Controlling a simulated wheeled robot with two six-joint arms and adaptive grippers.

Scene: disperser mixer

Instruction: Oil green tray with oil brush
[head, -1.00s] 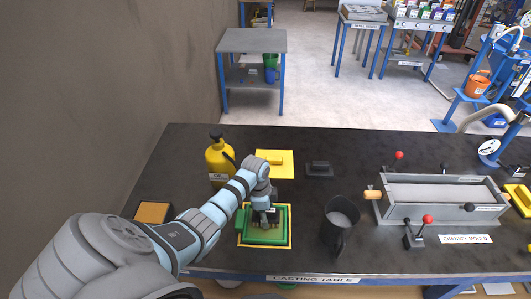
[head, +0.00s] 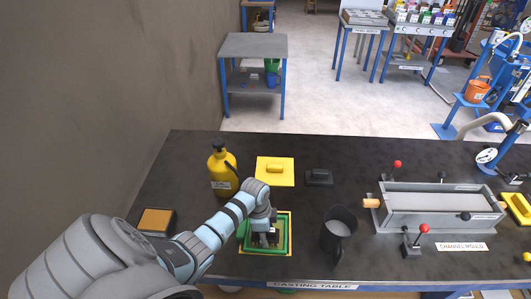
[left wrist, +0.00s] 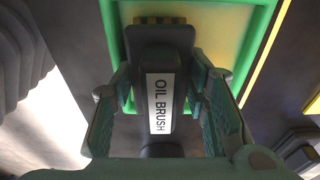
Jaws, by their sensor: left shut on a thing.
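The green tray (head: 286,234) lies on a yellow-edged mat near the front edge of the casting table. My left gripper (head: 264,236) is over the tray, pointing down. It is shut on the oil brush (left wrist: 160,103), whose dark handle carries a white "OIL BRUSH" label in the left wrist view. The brush's tan bristles (left wrist: 160,20) show over the tray's pale inside, within the green rim (left wrist: 117,50). I cannot tell whether the bristles touch the tray floor. My gripper and arm hide part of the tray in the head view. My right gripper is not in view.
A yellow oil can (head: 222,172) stands behind my left arm. A yellow plate (head: 285,180) and a small black block (head: 319,178) lie behind the tray. A dark jug (head: 338,236) stands close to its right. The channel mould (head: 430,228) fills the right side.

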